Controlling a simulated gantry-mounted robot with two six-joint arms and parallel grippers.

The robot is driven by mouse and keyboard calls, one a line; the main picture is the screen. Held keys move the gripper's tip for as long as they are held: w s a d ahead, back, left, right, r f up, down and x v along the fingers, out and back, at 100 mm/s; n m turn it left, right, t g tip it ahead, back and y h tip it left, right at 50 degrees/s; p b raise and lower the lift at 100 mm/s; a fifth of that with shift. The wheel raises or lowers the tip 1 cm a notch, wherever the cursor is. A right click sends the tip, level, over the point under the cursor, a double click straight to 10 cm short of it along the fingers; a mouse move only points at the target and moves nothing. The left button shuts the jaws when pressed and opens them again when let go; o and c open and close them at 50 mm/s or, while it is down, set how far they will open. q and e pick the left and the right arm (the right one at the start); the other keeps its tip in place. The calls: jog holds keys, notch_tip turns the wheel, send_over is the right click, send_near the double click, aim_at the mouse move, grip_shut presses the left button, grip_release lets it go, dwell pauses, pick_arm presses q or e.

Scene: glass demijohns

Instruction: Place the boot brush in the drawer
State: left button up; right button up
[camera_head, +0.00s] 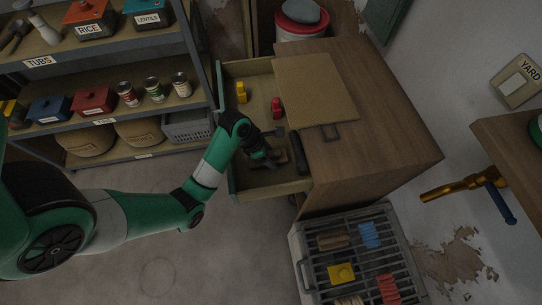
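The wooden drawer (262,187) is pulled open from the brown cabinet. My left gripper (278,148) is inside the drawer's near part, low over its floor. Its dark fingers are hard to make out, and I cannot tell whether they are open or shut. A dark, elongated object (299,153) lies in the drawer just right of the fingers; it may be the boot brush, but its bristles are not clear. A small brownish patch shows at the fingertips. My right gripper is not in view.
The drawer also holds a yellow object (241,92) and a red object (277,108). A board (315,88) lies on the cabinet (375,120). A slatted rack (313,284) with several coloured items stands in front. A shelf (128,112) with tins and pots stands left.

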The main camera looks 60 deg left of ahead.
pick_arm(q)
jog(key=o, duration=0.3)
jog(key=shift+r, duration=0.15)
jog(key=p+v, duration=0.8)
jog(key=v, duration=0.3)
jog(key=shift+r, duration=0.35)
jog(key=shift+s+r, duration=0.2)
jog(key=shift+r, duration=0.05)
